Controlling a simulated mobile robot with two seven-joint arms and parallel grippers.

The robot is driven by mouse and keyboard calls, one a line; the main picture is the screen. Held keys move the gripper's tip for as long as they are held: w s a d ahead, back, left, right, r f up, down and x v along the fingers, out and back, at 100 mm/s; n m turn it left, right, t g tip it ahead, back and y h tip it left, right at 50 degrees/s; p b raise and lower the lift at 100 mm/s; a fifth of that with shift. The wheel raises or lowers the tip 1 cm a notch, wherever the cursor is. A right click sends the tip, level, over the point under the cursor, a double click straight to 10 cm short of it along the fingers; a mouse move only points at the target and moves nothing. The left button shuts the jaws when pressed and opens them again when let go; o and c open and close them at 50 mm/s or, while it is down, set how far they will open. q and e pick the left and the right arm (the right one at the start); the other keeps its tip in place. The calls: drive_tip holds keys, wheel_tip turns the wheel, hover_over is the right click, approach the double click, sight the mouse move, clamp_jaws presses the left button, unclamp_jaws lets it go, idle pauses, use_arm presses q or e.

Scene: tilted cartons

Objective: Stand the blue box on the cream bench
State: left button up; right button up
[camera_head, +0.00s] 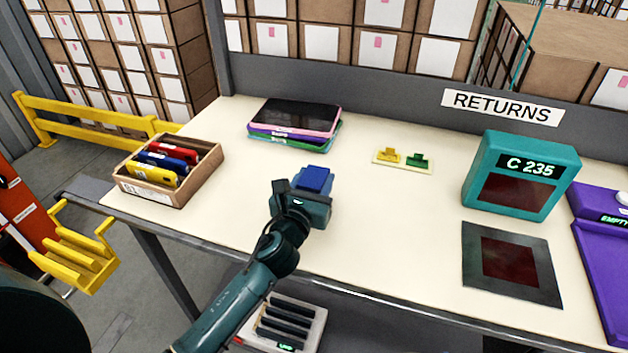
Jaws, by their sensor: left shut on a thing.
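The blue box (317,179) shows just beyond my left gripper (308,196), over the middle of the cream bench (390,226). My left gripper is shut on the blue box, and its dark body hides the lower part of it. I cannot tell whether the box touches the bench top. My right gripper is not in view.
An open carton (190,184) with red, blue and yellow items stands left. Behind the gripper lies a stack of flat devices (294,119). A small tray (402,161), a teal display box (520,176) and a dark mat (511,264) lie right. Bench between is clear.

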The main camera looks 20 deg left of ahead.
use_arm(q)
drive_tip(key=o, duration=1.2)
drive_tip(key=shift+c, duration=0.2)
drive_tip(key=shift+r+p, duration=0.25)
drive_tip(key=shift+p, duration=0.05)
drive_tip(key=s, duration=0.5)
drive_tip(key=s+b, duration=0.1)
drive_tip(key=s, duration=0.5)
drive_tip(key=shift+s+a+f, duration=0.15)
drive_tip(key=shift+s+a, duration=0.05)
drive_tip(key=shift+s, duration=0.3)
